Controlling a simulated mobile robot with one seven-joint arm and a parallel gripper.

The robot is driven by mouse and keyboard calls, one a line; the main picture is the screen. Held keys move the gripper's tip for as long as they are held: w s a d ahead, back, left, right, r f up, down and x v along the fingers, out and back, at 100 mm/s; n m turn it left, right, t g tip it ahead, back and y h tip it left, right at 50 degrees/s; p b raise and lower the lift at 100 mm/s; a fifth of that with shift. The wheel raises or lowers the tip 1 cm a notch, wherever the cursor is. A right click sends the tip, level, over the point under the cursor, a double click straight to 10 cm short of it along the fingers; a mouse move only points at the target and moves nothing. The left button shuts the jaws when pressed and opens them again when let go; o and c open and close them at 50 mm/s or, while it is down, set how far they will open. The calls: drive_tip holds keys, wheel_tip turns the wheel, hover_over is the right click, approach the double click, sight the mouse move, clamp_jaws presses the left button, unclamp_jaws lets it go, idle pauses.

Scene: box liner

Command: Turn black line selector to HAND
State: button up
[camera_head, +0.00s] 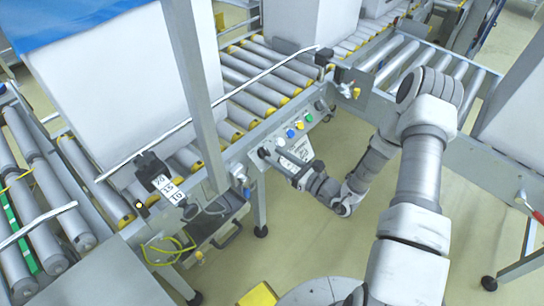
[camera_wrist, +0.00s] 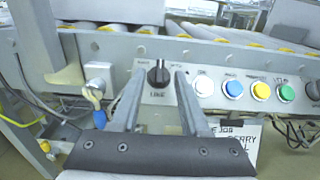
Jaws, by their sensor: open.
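The black line selector (camera_wrist: 159,74) is a round knob on the grey control panel, with a label reading LINE below it and small, hard-to-read labels at its upper left and upper right. Its grip bar looks about upright. My gripper (camera_wrist: 158,83) is open, with one finger to the left and one to the right of the selector. I cannot tell whether the fingers touch it. In the head view my gripper (camera_head: 270,155) is at the panel's left end, and the selector cannot be made out clearly there.
White (camera_wrist: 204,86), blue (camera_wrist: 233,89), yellow (camera_wrist: 261,91) and green (camera_wrist: 286,93) buttons sit in a row right of the selector. Another black knob (camera_wrist: 313,91) is at the right edge. Conveyor rollers (camera_head: 262,75) run above the panel.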

sight(265, 152)
drive_tip(key=shift+x, duration=1.25)
clamp_jaws()
